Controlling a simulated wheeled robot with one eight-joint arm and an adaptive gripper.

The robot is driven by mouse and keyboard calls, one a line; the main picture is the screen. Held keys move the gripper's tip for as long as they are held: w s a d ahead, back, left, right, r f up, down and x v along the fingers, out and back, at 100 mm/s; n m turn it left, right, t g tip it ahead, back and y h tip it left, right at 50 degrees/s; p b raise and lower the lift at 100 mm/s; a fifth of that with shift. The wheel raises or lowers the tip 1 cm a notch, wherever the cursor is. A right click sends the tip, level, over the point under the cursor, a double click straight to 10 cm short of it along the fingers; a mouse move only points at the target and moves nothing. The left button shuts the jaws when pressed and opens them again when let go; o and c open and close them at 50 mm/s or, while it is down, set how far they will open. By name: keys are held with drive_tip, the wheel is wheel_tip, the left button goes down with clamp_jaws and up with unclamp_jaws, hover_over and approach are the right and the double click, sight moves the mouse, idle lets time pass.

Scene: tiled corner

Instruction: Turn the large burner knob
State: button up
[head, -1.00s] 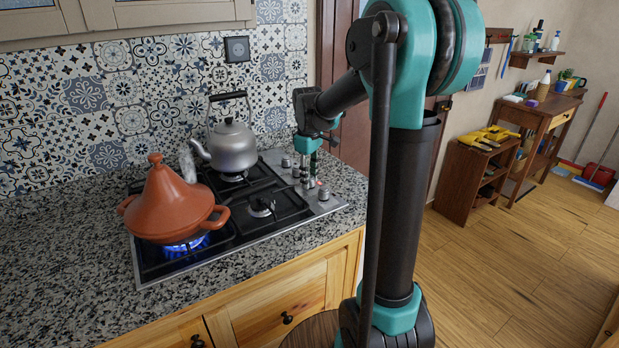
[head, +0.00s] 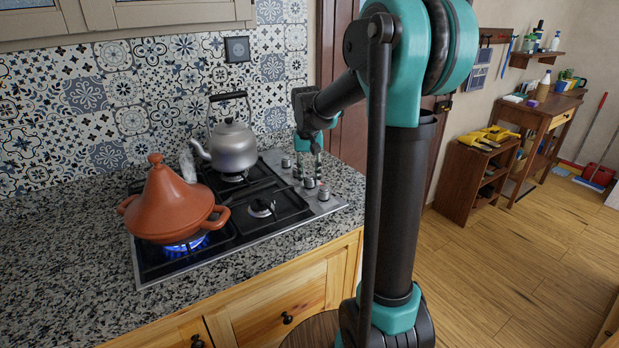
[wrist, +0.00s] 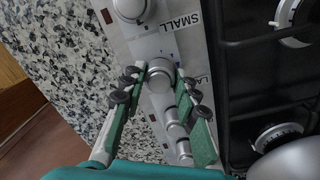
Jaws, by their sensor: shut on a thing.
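My gripper (wrist: 160,74) is shut on a round silver knob (wrist: 159,82), one finger on each side of it, in the wrist view. Beside this knob is a label starting "LA", its rest hidden by a finger. Another knob (wrist: 130,9) sits near the label "SMALL". More silver knobs (wrist: 177,133) show between and behind the fingers. In the head view my gripper (head: 309,174) points down at the knob row on the right side of the steel hob (head: 333,205); the held knob is hard to make out there.
A terracotta tagine (head: 168,205) stands over a blue flame (head: 186,243) at the front left of the hob. A grey kettle (head: 233,148) stands on a back burner. The front right burner (head: 261,207) is bare. Tiled wall (head: 120,90) stands behind.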

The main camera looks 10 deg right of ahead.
sight(309, 176)
drive_tip(key=m, duration=0.4)
drive_tip(key=shift+m, duration=2.9)
drive_tip(key=o, duration=1.2)
drive_tip(key=shift+c, duration=0.2)
wheel_tip(309, 176, up, 12)
drive_tip(key=shift+w, duration=0.2)
drive_tip(key=shift+a, duration=0.1)
